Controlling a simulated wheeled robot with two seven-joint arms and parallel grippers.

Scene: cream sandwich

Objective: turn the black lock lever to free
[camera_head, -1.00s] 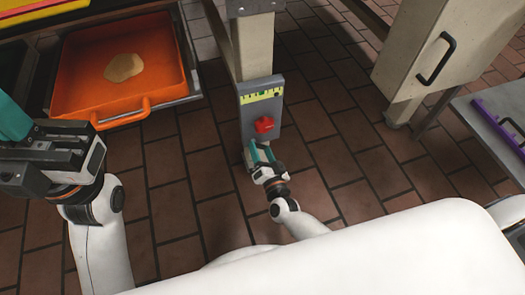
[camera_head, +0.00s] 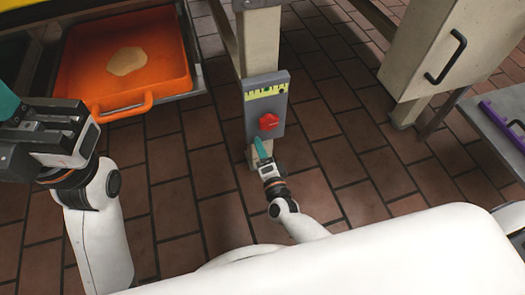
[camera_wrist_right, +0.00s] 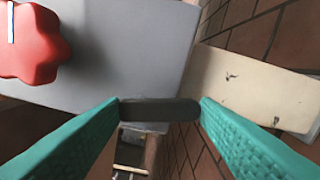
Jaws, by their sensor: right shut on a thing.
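The black lock lever (camera_wrist_right: 160,110) shows in the right wrist view as a short dark bar beside the grey panel. Its ends meet the tips of the two teal fingers. My right gripper (camera_head: 260,147) is shut on it, below the red star-shaped knob (camera_head: 268,121) at the panel's lower edge. The knob also shows in the right wrist view (camera_wrist_right: 30,45). In the head view the lever is hidden by the gripper. My left gripper (camera_head: 8,108) is at the left edge, away from the panel, its fingertips partly cut off.
The grey panel (camera_head: 280,85), with a yellow scale (camera_head: 265,92), is on a pale post (camera_head: 258,45). An orange tray (camera_head: 165,60) holding a flat beige piece (camera_head: 127,61) is at the upper left. A cabinet (camera_head: 420,50) stands at the right. Brick floor lies between them.

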